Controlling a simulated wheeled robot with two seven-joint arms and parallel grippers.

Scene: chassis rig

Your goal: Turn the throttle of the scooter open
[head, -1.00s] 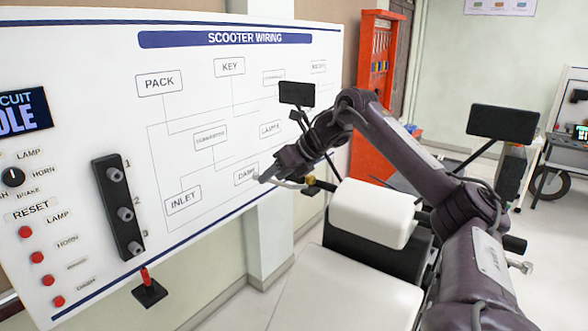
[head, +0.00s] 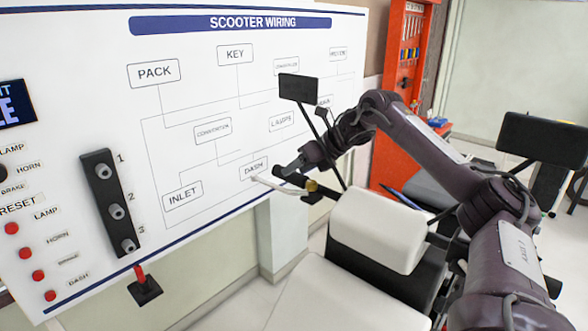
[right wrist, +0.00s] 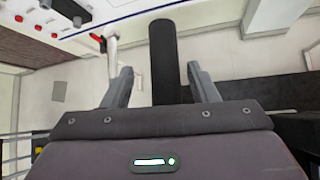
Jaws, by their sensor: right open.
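My right gripper (head: 296,163) is open just above the grip in the head view. In the right wrist view the grip (right wrist: 164,55) runs upright between the spread fingers (right wrist: 161,75), with gaps visible on both sides. The pale lever (right wrist: 111,52) lies outside the left finger. My left gripper is not in view.
The wiring board (head: 240,100) stands close behind the grip. It carries a black strip of numbered sockets (head: 110,200) and several red buttons (head: 38,275). A red tool cabinet (head: 405,60) stands behind my right arm. The scooter's other mirror (head: 540,138) is at the right.

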